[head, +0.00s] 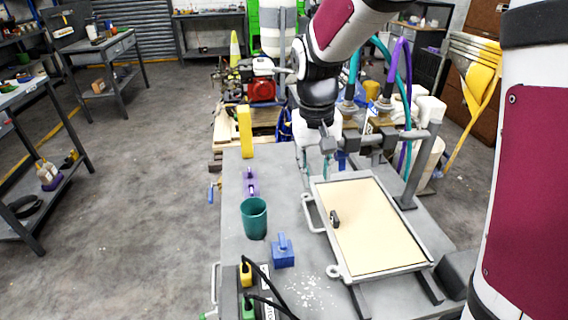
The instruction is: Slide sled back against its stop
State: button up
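A grey frame (322,228) around a cream panel (375,225) lies on the right part of the grey workbench, with a looped handle on its left side. It looks like the sled, though I cannot be sure. A grey crossbar (375,142) with hoses stands over the frame's far end. My gripper (318,160) hangs from the arm near the frame's far left corner, beside the crossbar. Its fingers are small and partly hidden, so I cannot tell whether they are open or touching anything. I cannot make out the stop.
A green cup (254,218), a blue block with a handle (283,251), a purple piece (250,184) and a yellow upright block (245,132) stand on the bench's left. Black cables with yellow and green plugs lie at the near edge. A grey post (421,170) rises at right.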

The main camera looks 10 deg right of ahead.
jog(key=h, duration=0.1)
send_near(309, 220)
jog(key=shift+g, duration=0.3)
jog(key=f, duration=0.2)
jog(key=d+f, duration=0.1)
jog(key=f, duration=0.5)
jog(key=shift+w+d, duration=0.2)
grip_shut()
